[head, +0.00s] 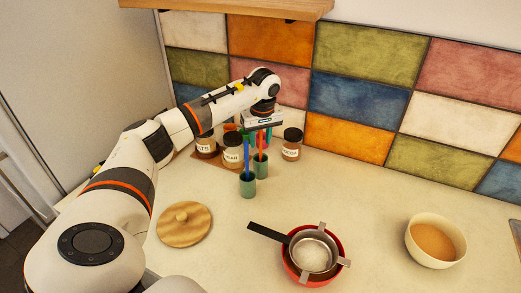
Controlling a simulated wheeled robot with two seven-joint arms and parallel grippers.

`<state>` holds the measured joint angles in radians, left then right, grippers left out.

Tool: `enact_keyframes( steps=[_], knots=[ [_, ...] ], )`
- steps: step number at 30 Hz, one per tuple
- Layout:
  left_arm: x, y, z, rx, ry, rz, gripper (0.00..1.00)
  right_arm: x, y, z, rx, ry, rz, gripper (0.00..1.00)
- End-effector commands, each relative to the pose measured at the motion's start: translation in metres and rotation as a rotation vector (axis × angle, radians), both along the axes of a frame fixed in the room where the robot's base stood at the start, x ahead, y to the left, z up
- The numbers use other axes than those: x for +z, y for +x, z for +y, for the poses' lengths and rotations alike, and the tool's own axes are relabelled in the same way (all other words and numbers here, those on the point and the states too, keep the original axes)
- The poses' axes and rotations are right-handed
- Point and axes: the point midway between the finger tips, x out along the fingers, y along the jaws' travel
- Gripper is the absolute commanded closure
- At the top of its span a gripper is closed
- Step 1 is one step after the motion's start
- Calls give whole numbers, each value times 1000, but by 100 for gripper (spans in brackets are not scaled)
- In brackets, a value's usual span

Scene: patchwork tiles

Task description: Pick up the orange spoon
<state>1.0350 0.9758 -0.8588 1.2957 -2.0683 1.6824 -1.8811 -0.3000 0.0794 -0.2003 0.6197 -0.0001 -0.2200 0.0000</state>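A thin orange-red handle (261,143), likely the orange spoon, stands upright in a small green cup (261,169) at the back of the counter. A blue-handled utensil (246,152) stands in a second green cup (248,188) just in front and to the left. My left gripper (262,131) points down right above the handles, its body close over the orange-red one. The fingers are too small and cluttered to tell whether they are open or touch a handle. The spoon's other end is hidden in its cup. My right gripper is not in view.
Labelled jars with dark lids (233,151) stand behind the cups, and another jar (291,146) stands to their right. A wooden disc (184,224), a red bowl (288,266) under a strainer (314,255) and a cream bowl (411,246) lie nearer. A shelf (240,8) hangs above.

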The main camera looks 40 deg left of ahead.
Motion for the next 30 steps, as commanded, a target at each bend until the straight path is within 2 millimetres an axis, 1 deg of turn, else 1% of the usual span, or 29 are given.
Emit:
enact_keyframes(
  steps=[3, 4, 9, 10, 11, 19, 22, 26, 30],
  knots=[
    [0, 0, 0, 0, 0, -1, 63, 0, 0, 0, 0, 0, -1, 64],
    [0, 0, 0, 0, 0, -1, 64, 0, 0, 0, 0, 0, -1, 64],
    [0, 0, 0, 0, 0, -1, 92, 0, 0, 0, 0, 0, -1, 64],
    [0, 0, 0, 0, 0, -1, 97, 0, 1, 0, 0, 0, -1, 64],
    [0, 0, 0, 0, 0, -1, 100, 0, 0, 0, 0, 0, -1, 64],
    [1, 0, 0, 0, 0, -1, 100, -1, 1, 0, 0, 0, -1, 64],
    [7, 1, 0, -1, -1, -4, 100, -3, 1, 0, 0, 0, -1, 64],
    [28, 1, 0, -1, -1, -6, 100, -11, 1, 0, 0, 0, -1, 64],
    [58, 2, -1, -1, -1, -8, 100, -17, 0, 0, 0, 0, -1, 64]
  ],
)
